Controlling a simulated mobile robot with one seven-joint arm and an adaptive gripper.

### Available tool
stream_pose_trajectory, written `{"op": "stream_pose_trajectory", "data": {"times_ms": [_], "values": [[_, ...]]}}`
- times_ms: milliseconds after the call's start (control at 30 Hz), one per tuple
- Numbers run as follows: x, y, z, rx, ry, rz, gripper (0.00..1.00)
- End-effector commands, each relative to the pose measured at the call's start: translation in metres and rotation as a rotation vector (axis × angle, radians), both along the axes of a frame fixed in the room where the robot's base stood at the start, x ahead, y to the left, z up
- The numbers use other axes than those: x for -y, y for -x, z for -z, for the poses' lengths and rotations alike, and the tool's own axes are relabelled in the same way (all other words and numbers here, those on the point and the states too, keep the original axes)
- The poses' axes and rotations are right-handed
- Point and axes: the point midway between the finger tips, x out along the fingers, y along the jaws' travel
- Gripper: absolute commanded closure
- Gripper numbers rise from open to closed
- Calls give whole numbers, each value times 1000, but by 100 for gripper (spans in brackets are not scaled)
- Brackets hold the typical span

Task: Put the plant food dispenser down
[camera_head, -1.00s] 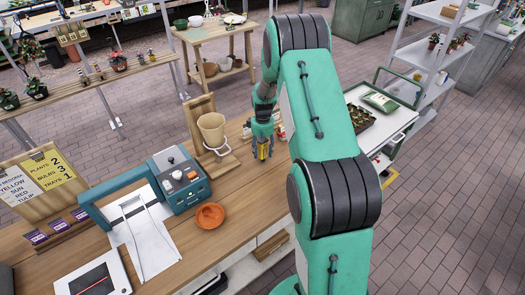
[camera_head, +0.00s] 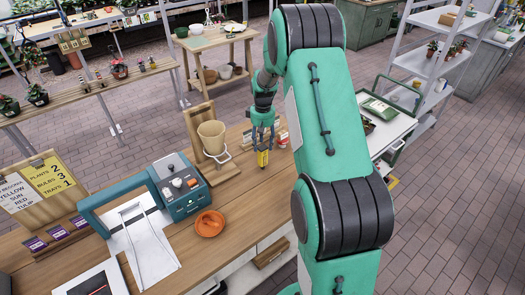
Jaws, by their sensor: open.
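A small yellow item (camera_head: 262,158), which looks like the plant food dispenser, stands upright on the wooden workbench (camera_head: 240,192). At this size I cannot tell whether the fingertips still reach around the top of the item. The item's label is too small to read.
A beige pot in a wooden stand (camera_head: 211,136) is to the left of the gripper. Small red and white packs (camera_head: 282,139) sit close on its right. A teal machine (camera_head: 180,188) and an orange dish (camera_head: 210,223) are nearer. Bare bench lies in front of the item.

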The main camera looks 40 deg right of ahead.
Motion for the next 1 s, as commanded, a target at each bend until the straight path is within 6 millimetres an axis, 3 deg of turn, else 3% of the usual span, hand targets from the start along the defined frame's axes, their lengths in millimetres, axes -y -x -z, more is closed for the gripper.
{"op": "stream_pose_trajectory", "data": {"times_ms": [300,1000], "values": [[0,0,-28,-1,0,0,52],[-1,0,-31,1,0,0,52]]}}
